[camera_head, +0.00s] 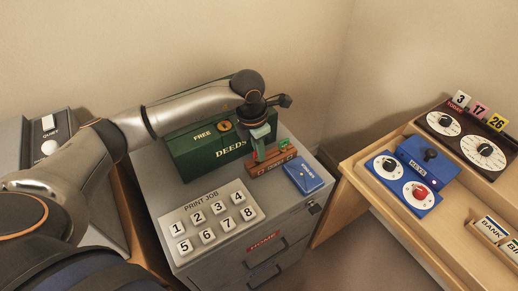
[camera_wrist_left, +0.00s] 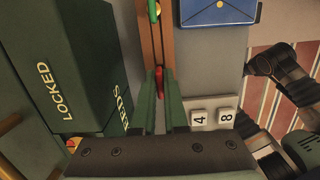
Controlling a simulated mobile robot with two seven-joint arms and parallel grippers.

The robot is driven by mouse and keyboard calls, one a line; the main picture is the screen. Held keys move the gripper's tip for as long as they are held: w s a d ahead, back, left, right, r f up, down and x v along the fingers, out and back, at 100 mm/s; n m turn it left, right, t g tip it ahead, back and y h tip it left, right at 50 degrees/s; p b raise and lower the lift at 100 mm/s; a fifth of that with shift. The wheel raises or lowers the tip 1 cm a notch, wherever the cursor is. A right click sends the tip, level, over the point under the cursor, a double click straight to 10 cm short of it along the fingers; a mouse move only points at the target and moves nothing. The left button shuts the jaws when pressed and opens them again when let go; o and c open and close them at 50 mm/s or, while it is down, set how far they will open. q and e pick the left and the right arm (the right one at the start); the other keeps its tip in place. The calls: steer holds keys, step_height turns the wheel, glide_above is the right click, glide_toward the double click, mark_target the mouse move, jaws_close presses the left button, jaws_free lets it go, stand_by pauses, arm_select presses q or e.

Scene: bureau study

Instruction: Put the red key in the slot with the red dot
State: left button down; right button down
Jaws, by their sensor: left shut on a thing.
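My left gripper (camera_head: 259,152) points down over the left part of the wooden key rack (camera_head: 270,168) on the grey cabinet. In the left wrist view, the fingers of the left gripper (camera_wrist_left: 160,92) are shut on the red key (camera_wrist_left: 159,80), which is over or at the rack (camera_wrist_left: 167,35). I cannot tell whether the key is in a slot. A green key (camera_head: 284,143) stands at the rack's right part; it also shows in the left wrist view (camera_wrist_left: 153,10). The red dot cannot be made out.
A green DEEDS box (camera_head: 190,153) stands close behind the rack. A blue envelope-marked box (camera_head: 303,176) lies to its right, and a numbered PRINT JOB keypad (camera_head: 210,219) in front. A wooden desk with dial boxes (camera_head: 405,184) stands at the right.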

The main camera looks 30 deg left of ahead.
arm_select(q)
steer(key=shift+f+b, duration=0.3)
steer(key=shift+f, duration=0.15)
arm_select(e)
steer(key=shift+f, duration=0.3)
arm_select(q)
steer(key=c, duration=0.9)
jaws_free()
steer(key=shift+r, duration=0.5)
steer(key=r, duration=0.3)
steer(key=s+r, duration=0.1)
steer(key=r, duration=0.7)
steer(key=shift+s+a+r, duration=0.15)
steer(key=shift+a+r, duration=0.1)
steer(key=shift+a, duration=0.15)
arm_select(e)
steer(key=shift+w+a+r, duration=0.35)
steer(key=shift+a+r, duration=0.25)
steer(key=shift+r, duration=0.2)
